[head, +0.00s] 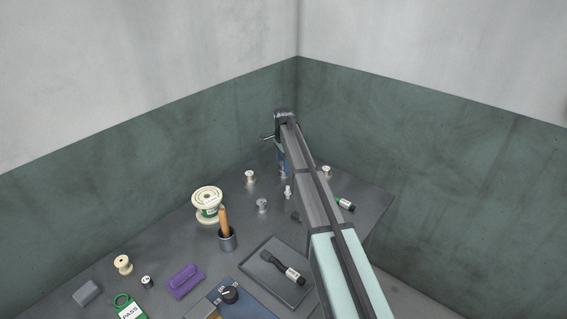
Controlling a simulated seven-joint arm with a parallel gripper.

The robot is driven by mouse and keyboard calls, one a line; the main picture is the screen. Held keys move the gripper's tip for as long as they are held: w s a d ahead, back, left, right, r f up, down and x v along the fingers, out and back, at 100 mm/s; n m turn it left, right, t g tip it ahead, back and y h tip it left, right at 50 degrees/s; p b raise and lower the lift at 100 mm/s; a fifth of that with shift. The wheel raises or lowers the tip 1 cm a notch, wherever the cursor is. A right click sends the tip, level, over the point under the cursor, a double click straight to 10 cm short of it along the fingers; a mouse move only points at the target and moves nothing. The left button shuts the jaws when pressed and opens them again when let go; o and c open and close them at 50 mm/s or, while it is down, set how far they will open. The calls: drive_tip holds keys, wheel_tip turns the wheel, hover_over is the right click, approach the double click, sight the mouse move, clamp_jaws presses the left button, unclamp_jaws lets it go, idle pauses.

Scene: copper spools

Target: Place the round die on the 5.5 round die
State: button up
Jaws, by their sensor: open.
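My gripper (283,168) is at the far end of my arm, near the back corner of the dark table, with blue parts pointing down. It is open. A small pale metal piece shows right at its fingertips; I cannot tell whether it is between them. Several small round metal pieces stand nearby: one at the left (249,177), one in front (263,205), a slim one (288,191) and one to the right of my arm (326,171). They are too small to tell which is the round die or the 5.5 round die. My arm hides part of the table.
A large cream spool (207,218) and a cup with a wooden handle (227,241) stand left of centre. A tray (262,262) holds a dark tool. A blue box (250,306), a purple item (186,281) and a small spool (122,265) are nearer. Walls close the back corner.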

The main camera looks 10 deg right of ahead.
sight(282, 163)
wheel_tip(282, 163, up, 12)
idle(0.6)
drive_tip(key=shift+o, duration=0.4)
drive_tip(key=shift+o, duration=0.6)
drive_tip(key=shift+a, duration=0.25)
drive_tip(key=o, duration=0.4)
drive_tip(key=a+r+n, duration=0.1)
drive_tip(key=a, duration=0.3)
drive_tip(key=s+a+r, duration=0.1)
drive_tip(key=a+r, duration=0.1)
drive_tip(key=a, duration=0.2)
drive_tip(key=a+r+n, duration=0.1)
drive_tip(key=a, duration=0.3)
drive_tip(key=shift+s+a+r+n, duration=0.25)
drive_tip(key=shift+s+r+n, duration=0.05)
drive_tip(key=shift+s, duration=0.05)
drive_tip(key=f+n, duration=0.3)
drive_tip(key=n, duration=0.4)
drive_tip(key=f+n, duration=0.3)
drive_tip(key=n, duration=0.4)
drive_tip(key=s+f+n, duration=0.1)
drive_tip(key=f+n, duration=0.2)
drive_tip(key=n, duration=0.3)
drive_tip(key=shift+a+n, duration=0.4)
